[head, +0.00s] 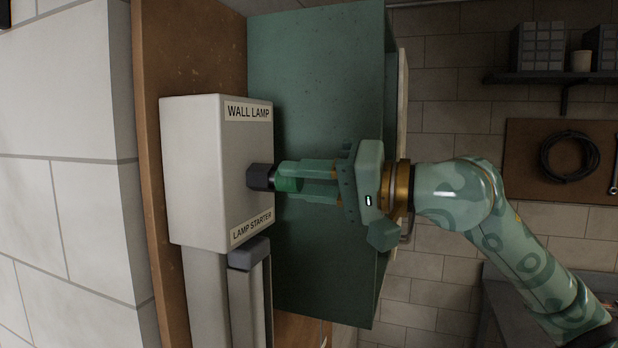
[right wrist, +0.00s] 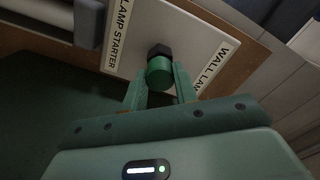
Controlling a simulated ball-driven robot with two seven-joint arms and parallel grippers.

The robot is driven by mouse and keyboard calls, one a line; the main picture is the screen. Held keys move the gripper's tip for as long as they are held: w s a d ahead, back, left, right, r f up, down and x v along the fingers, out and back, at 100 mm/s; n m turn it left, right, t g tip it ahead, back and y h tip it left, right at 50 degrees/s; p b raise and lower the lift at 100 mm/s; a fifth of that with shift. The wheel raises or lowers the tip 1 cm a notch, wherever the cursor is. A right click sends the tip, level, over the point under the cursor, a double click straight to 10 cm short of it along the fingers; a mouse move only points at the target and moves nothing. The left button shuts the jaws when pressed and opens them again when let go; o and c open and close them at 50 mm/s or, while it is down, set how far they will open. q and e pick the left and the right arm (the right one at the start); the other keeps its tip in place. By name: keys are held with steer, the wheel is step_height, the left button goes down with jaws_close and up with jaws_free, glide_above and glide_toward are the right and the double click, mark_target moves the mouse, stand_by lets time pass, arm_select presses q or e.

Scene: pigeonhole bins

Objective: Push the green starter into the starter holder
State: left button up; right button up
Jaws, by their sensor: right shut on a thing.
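The green starter (head: 286,183) is a short cylinder between the fingers of my right gripper (head: 306,182), which is shut on it. The black starter holder (head: 258,177) sticks out of the grey box labelled WALL LAMP and LAMP STARTER (head: 198,165). The starter's far end meets the holder's mouth; how deep it sits is hidden. In the right wrist view the green starter (right wrist: 159,73) lies in line with the black holder (right wrist: 159,50), between the two fingers. My left gripper is not in view.
The box is on a brown board (head: 160,60). A dark green panel (head: 315,70) stands close behind my gripper. A grey conduit (head: 205,295) and a dark-capped piece (head: 249,254) lie below the box. A shelf (head: 550,77) and coiled cable (head: 567,157) are far right.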

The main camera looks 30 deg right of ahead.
mark_target(300, 180)
steer(key=shift+w+a, duration=0.2)
steer(key=o, duration=1)
steer(key=shift+w+a, duration=0.15)
steer(key=shift+w, duration=0.05)
steer(key=shift+o, duration=0.2)
steer(key=shift+s, duration=0.1)
steer(key=shift+s+d+f+b, duration=0.15)
steer(key=shift+s+d+b, duration=0.15)
steer(key=shift+s+d, duration=0.15)
steer(key=b+v, duration=0.2)
steer(key=shift+s+d, duration=0.3)
steer(key=shift+s+d+r+b, duration=0.2)
steer(key=shift+s+d+b, duration=0.15)
steer(key=shift+s, duration=0.1)
steer(key=shift+w+a, duration=0.1)
